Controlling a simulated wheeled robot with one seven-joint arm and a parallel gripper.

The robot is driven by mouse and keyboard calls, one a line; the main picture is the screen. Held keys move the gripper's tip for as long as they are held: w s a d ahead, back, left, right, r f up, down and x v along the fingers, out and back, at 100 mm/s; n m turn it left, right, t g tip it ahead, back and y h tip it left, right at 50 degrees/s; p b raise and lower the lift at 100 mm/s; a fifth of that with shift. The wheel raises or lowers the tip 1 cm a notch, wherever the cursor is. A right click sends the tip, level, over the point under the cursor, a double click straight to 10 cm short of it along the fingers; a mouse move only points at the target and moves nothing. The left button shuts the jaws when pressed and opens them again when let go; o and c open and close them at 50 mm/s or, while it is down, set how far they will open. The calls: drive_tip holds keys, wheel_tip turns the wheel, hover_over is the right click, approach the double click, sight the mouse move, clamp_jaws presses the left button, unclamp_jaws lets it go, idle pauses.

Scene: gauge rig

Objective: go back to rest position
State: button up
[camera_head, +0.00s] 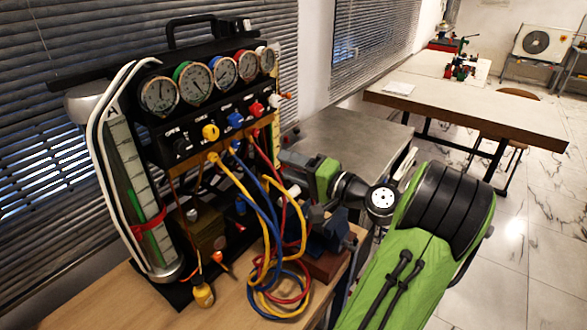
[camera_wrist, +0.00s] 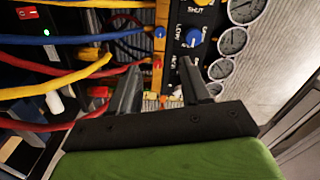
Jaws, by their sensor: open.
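The gauge rig (camera_head: 150,130) stands on a wooden bench at the left in the head view. It carries several round gauges (camera_head: 195,82) and a row of black, yellow, blue (camera_head: 235,119) and red (camera_head: 257,108) knobs. My gripper (camera_head: 284,160) is just right of the rig, level with the hoses below the knobs. In the wrist view my gripper (camera_wrist: 160,68) shows two separated black fingers with nothing held between them. The blue knob (camera_wrist: 194,38) is beyond the fingertips. Whether a finger touches the rig I cannot tell.
Yellow, blue and red hoses (camera_head: 268,280) hang from the rig and coil on the bench (camera_head: 225,313); they also run left of my fingers in the wrist view (camera_wrist: 60,85). A grey metal table (camera_head: 345,135) stands behind my arm. A long table (camera_head: 480,105) is farther back. Tiled floor at right is open.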

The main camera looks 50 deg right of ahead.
drive_tip(key=shift+s, duration=0.2)
idle(0.4)
drive_tip(key=w+a+f+n+g+y, duration=0.1)
drive_tip(key=w+a+f+n+g, duration=0.15)
drive_tip(key=a, duration=0.45)
drive_tip(key=w+a+f+n+g+y, duration=0.1)
drive_tip(key=w+a+f+n+g, duration=0.2)
drive_tip(key=a, duration=0.4)
drive_tip(key=w+a+f+n+g+y, duration=0.1)
drive_tip(key=a+n+g, duration=0.25)
drive_tip(key=a, duration=0.35)
drive_tip(key=s+a+n+g+h, duration=0.1)
drive_tip(key=s+a+n, duration=0.1)
drive_tip(key=s+a, duration=0.3)
drive_tip(key=s+a+n+g+h, duration=0.2)
drive_tip(key=s+a+n, duration=0.1)
drive_tip(key=s, duration=0.9)
drive_tip(key=shift+a+r+n+h, duration=0.3)
drive_tip(key=shift+a+r, duration=0.15)
drive_tip(key=shift+a, duration=0.45)
